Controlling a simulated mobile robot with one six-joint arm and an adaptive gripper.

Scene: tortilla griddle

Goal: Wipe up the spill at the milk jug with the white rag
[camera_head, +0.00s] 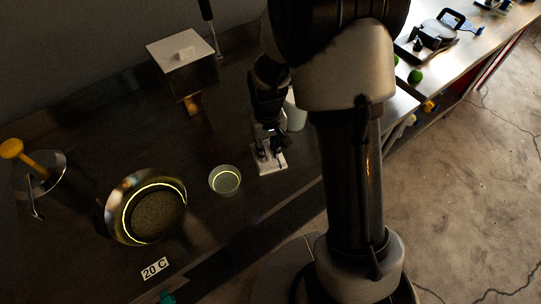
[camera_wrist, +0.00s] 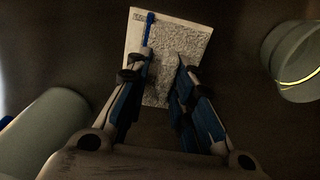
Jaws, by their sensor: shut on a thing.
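The white rag (camera_wrist: 185,40) appears as a flat, pale rectangle with a speckled grey face, under and between my fingers in the wrist view. In the head view the rag (camera_head: 278,166) lies at counter level below my gripper (camera_head: 268,150). My gripper (camera_wrist: 160,78) is shut on it, with the fingertips some way apart. A pale cylinder, probably the milk jug (camera_wrist: 42,130), stands at the left in the wrist view. It is partly hidden behind my arm in the head view (camera_head: 297,116). I cannot make out the spill on the dark counter.
A pale cup (camera_head: 225,180) stands left of the rag, and also shows in the wrist view (camera_wrist: 297,62). Further left is a round metal pan (camera_head: 117,196). A lidded box (camera_head: 185,66) stands at the back. A "20 C" card (camera_head: 155,268) lies in front.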

